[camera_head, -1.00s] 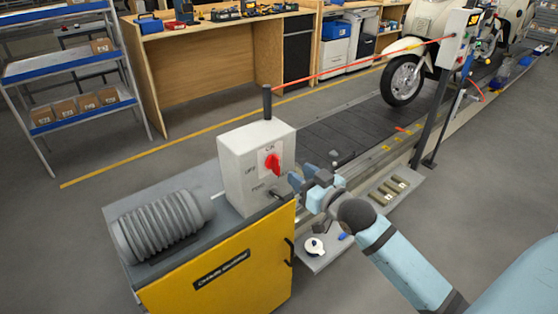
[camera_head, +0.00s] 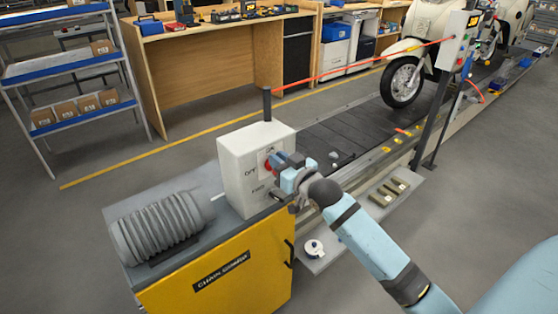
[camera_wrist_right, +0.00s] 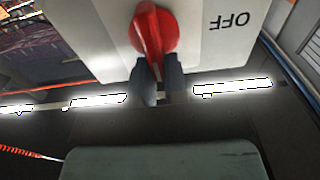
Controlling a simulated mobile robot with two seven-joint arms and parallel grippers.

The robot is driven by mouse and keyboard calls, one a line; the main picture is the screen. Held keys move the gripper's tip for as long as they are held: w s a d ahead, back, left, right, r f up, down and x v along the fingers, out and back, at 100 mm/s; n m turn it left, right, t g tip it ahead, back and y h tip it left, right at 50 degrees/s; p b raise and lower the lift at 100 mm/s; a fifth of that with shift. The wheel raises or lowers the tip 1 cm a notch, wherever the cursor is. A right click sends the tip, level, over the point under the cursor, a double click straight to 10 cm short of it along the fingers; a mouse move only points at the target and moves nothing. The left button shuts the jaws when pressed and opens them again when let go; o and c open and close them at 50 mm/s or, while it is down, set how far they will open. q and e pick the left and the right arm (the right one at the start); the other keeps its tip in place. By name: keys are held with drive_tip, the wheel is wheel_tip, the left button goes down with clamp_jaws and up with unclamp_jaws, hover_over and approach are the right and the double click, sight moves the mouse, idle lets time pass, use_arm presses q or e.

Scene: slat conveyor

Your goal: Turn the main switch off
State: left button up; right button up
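The main switch is a red knob (camera_head: 268,165) on the front of a pale grey box. In the right wrist view its red handle (camera_wrist_right: 150,35) points down the picture, and the OFF label stands upside down to its right. My left gripper is out of view.
The switch box (camera_head: 236,168) stands on a yellow cabinet (camera_head: 225,275) beside a ribbed grey motor (camera_head: 158,224). The slat conveyor (camera_head: 335,135) runs back to a cream scooter (camera_head: 425,50). A low side shelf with small parts (camera_head: 388,192) lies under my right arm.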

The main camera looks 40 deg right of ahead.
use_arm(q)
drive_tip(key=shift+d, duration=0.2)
use_arm(e)
clamp_jaws()
